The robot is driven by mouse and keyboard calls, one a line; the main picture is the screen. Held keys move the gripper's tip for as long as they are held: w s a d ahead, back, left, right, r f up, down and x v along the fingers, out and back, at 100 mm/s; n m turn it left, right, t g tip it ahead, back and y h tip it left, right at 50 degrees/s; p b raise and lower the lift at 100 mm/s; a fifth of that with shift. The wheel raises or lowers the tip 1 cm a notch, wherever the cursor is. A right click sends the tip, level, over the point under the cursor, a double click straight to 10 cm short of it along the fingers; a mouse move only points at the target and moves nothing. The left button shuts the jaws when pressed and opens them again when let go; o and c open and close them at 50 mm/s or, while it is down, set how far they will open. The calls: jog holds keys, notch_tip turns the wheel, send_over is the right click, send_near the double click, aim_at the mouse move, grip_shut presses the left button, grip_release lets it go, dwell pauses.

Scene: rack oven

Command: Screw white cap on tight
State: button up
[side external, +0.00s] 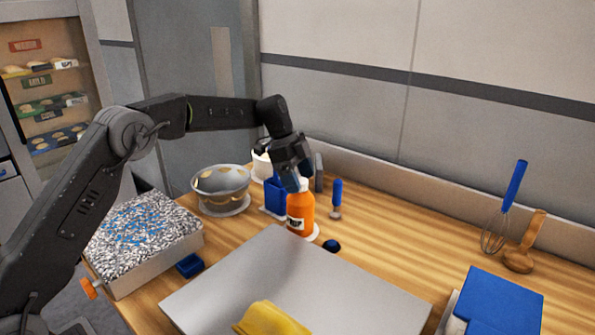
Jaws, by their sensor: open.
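The dark gripper body partly hides this area.
A metal bowl (221,188) and blue container (276,197) stand left of the bottle; a blue-handled tool (337,194) stands right. A grey board (345,290) with a yellow cloth (271,320) lies in front. A small dark-blue object (331,246) is close by.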

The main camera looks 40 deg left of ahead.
jog(key=v, duration=1.3)
jog(key=shift+r, duration=0.4)
jog(key=shift+s+a, duration=0.1)
jog(key=s+d+r+n+t+y, duration=0.1)
jog(key=s+d+r+n, duration=0.15)
jog(key=s, duration=0.35)
jog(key=s+d+r+n+y, duration=0.1)
jog(key=s+r+n, duration=0.15)
jog(key=s, duration=0.35)
jog(key=s+d+r+n+t+y, duration=0.1)
jog(key=s+n, duration=0.2)
jog(key=s, duration=0.2)
jog(key=s+f+n+t, duration=0.1)
jog(key=s+f+n, duration=0.2)
jog(key=s, duration=0.7)
jog(key=s+f+n+t+y, duration=0.1)
jog(key=s+f+n, duration=0.3)
jog(key=s+f, duration=0.4)
jog(key=shift+s+d+f+t, duration=0.15)
jog(key=shift+s+d+t, duration=0.25)
jog(key=shift+s, duration=0.75)
